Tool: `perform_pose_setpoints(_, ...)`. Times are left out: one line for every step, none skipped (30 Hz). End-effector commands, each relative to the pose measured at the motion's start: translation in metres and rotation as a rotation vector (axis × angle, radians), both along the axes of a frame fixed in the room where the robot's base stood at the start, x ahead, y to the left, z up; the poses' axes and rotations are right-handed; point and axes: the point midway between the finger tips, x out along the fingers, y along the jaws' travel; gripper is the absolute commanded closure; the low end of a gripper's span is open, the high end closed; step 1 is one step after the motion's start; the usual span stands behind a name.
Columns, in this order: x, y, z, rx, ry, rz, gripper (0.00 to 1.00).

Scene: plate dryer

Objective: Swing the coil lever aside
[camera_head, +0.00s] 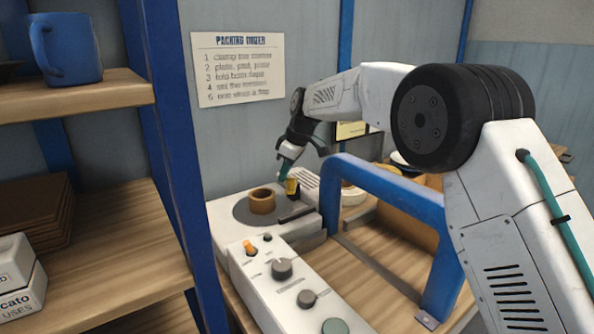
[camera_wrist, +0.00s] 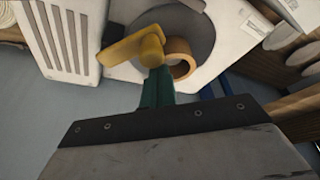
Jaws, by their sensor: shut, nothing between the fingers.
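The coil lever (camera_head: 292,187) is a small yellow piece at the back right of a dark round plate on the white machine. In the wrist view the lever (camera_wrist: 128,46) is a flat yellow arm with a rounded knob. My gripper (camera_head: 284,172) has teal fingers, shut and empty, pointing down at the lever. In the wrist view the shut gripper (camera_wrist: 155,78) ends right at the lever's knob and partly overlaps it; I cannot tell whether they touch. A brown ring-shaped coil (camera_head: 262,203) sits beside the lever on the round plate, and it also shows in the wrist view (camera_wrist: 184,69).
A blue frame (camera_head: 386,184) arches to the right of the machine. A white control panel (camera_head: 262,282) with an orange switch and several knobs lies in front. A blue post (camera_head: 172,130) and wooden shelves with a blue mug (camera_head: 66,48) stand at left.

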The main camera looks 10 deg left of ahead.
Motion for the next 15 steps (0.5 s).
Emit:
perform_pose_setpoints(-0.0010,0.0002,-0.0001,0.000,0.000,0.002,1.00)
perform_pose_setpoints(-0.0013,0.0001,-0.0001,0.000,0.000,0.002,1.00)
perform_pose_setpoints(-0.0015,-0.0003,0.0000,0.000,0.000,0.003,1.00)
perform_pose_setpoints(-0.0016,-0.0008,-0.0001,0.000,0.000,0.003,1.00)
perform_pose_setpoints(-0.0016,-0.0013,0.0000,0.000,0.000,0.003,1.00)
perform_pose_setpoints(-0.0016,-0.0019,0.0000,0.000,0.000,0.003,1.00)
perform_pose_setpoints(-0.0015,-0.0024,-0.0001,0.000,0.000,0.003,1.00)
perform_pose_setpoints(-0.0016,-0.0028,-0.0001,0.000,0.000,0.003,1.00)
perform_pose_setpoints(-0.0014,-0.0038,-0.0002,0.000,0.000,0.003,1.00)
perform_pose_setpoints(-0.0012,-0.0048,-0.0002,0.000,0.000,0.003,1.00)
perform_pose_setpoints(-0.0011,-0.0052,-0.0002,0.000,0.000,0.002,1.00)
perform_pose_setpoints(-0.0011,-0.0056,-0.0002,0.000,0.000,0.002,1.00)
perform_pose_setpoints(-0.0011,-0.0057,-0.0003,0.000,0.000,0.002,1.00)
perform_pose_setpoints(-0.0011,-0.0057,-0.0003,0.000,0.000,0.002,1.00)
perform_pose_setpoints(-0.0011,-0.0057,-0.0003,0.000,0.000,0.002,1.00)
